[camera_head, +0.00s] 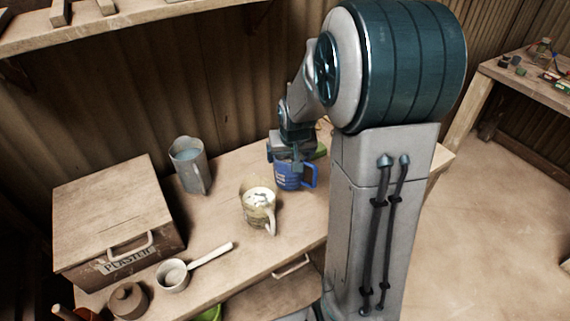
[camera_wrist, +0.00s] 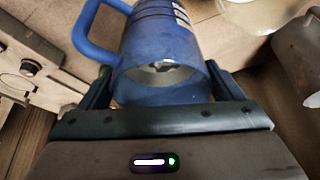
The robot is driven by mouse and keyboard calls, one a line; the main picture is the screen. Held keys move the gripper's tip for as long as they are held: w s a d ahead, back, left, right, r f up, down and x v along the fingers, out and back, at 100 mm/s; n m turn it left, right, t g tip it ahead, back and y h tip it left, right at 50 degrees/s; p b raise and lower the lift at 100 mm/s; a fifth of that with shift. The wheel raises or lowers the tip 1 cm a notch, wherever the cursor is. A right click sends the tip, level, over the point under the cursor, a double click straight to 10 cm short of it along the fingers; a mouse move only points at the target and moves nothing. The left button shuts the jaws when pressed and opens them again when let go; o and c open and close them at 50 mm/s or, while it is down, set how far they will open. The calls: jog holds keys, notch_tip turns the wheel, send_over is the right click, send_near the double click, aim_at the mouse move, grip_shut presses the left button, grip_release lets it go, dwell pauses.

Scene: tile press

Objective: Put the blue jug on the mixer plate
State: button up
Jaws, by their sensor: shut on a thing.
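The blue jug (camera_head: 288,180) is upright in the head view, with its handle to the right. My gripper (camera_head: 289,160) reaches down over it and is shut on it. In the wrist view the blue jug (camera_wrist: 165,40) fills the space between the fingers of my gripper (camera_wrist: 161,85), its handle toward the upper left. I cannot tell whether its base touches the bench. A green and grey device (camera_head: 319,150) stands just behind the jug, partly hidden by my arm. I cannot make out the mixer plate for sure.
A cream mug (camera_head: 258,205) with white contents stands left of the jug on the bench (camera_head: 222,215). A grey jug (camera_head: 190,165) stands farther back.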

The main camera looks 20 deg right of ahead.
aim_at(285, 179)
jog(key=shift+w+a+f, duration=0.45)
jog(key=shift+a+f, duration=0.05)
jog(key=shift+a, duration=0.1)
jog(key=shift+f+p, duration=0.4)
jog(key=shift+f, duration=1.45)
jog(key=shift+f, duration=0.1)
jog(key=shift+f, duration=0.15)
jog(key=o, duration=1.7)
